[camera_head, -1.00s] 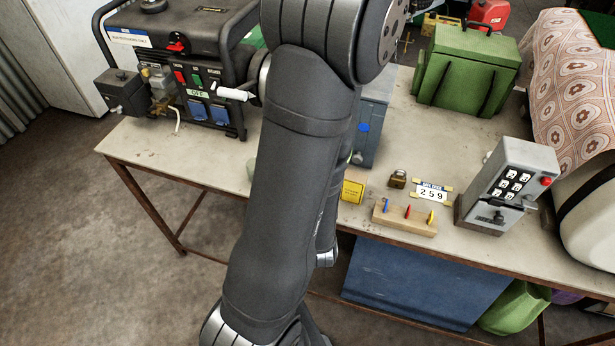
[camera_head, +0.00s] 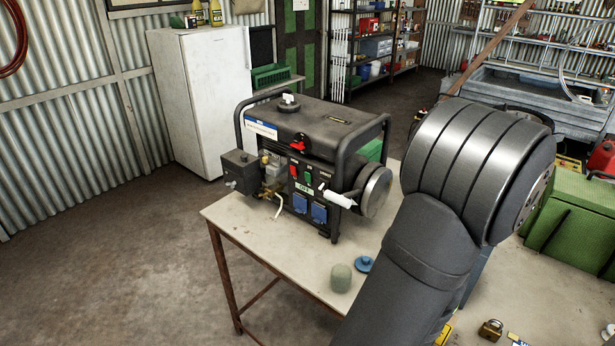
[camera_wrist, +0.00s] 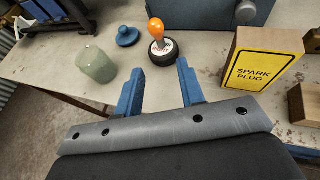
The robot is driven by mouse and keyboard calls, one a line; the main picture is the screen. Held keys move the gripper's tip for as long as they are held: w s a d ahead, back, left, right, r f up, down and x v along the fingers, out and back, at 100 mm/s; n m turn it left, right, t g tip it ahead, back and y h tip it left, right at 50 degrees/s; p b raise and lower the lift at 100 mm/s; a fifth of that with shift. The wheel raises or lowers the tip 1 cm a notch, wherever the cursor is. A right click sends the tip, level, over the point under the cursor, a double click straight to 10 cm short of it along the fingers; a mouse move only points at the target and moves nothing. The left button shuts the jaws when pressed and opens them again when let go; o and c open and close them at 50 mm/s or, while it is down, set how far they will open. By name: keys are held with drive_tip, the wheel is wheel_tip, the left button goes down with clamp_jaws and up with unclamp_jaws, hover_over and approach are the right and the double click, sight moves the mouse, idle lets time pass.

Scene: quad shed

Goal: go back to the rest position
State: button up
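My gripper (camera_wrist: 160,84) shows in the wrist view with two blue fingers spread apart and nothing between them. It is above the workbench (camera_head: 285,255). A round black-based thing with an orange knob (camera_wrist: 155,28) stands on the bench beyond the fingertips. In the head view my dark grey arm crosses the right half and the gripper is hidden behind it.
A generator (camera_head: 310,150) stands on the bench. A pale green cylinder (camera_head: 341,278) and a blue knobbed lid (camera_head: 364,264) are near it.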

drive_tip(key=x, duration=1)
drive_tip(key=shift+f, duration=0.15)
drive_tip(key=shift+s, duration=0.1)
